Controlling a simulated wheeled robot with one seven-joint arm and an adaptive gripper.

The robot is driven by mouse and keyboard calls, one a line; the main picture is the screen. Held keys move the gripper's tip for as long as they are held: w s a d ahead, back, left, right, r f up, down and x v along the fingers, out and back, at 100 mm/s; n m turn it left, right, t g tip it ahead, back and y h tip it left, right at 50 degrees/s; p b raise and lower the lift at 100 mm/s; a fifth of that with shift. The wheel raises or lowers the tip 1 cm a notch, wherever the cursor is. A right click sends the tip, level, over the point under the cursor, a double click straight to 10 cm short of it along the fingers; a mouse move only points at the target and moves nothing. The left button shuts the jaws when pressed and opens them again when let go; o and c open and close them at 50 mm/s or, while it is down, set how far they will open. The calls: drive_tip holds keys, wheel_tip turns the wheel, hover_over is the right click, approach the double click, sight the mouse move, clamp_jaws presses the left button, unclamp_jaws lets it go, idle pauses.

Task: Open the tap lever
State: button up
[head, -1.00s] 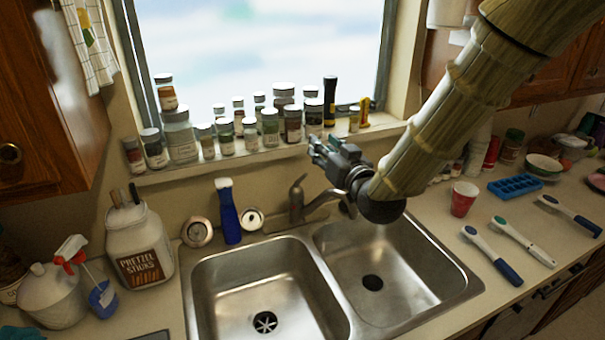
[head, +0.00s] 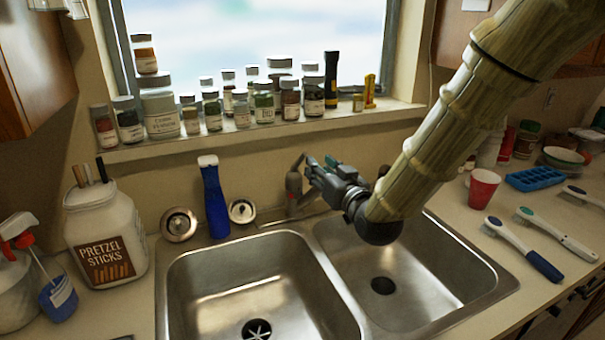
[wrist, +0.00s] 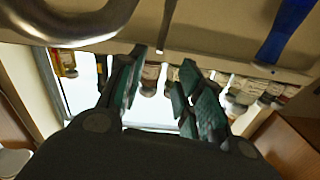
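The metal tap (head: 293,187) stands behind the double sink, with its lever (head: 299,162) on top angled up to the right. My gripper (head: 317,167) is just right of the lever in the head view, above the spout. In the wrist view, which looks upside down, the two dark green fingers of my gripper (wrist: 164,60) are spread apart with nothing held between them. A thin dark bar that looks like the lever (wrist: 166,25) shows just beyond the gap. The curved spout (wrist: 75,32) is at upper left there. Contact cannot be told.
Several jars (head: 160,114) line the windowsill behind the tap. The sink basins (head: 262,280) are empty.

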sight(304, 158)
drive_tip(key=x, duration=0.3)
drive_tip(key=f+p+x, duration=0.1)
drive_tip(key=x, duration=0.3)
drive_tip(key=p+x, duration=0.1)
drive_tip(key=x, duration=0.2)
drive_tip(key=shift+w+a+f, duration=0.1)
drive_tip(key=shift+w+f, duration=0.15)
drive_tip(key=shift+w, duration=0.1)
clamp_jaws()
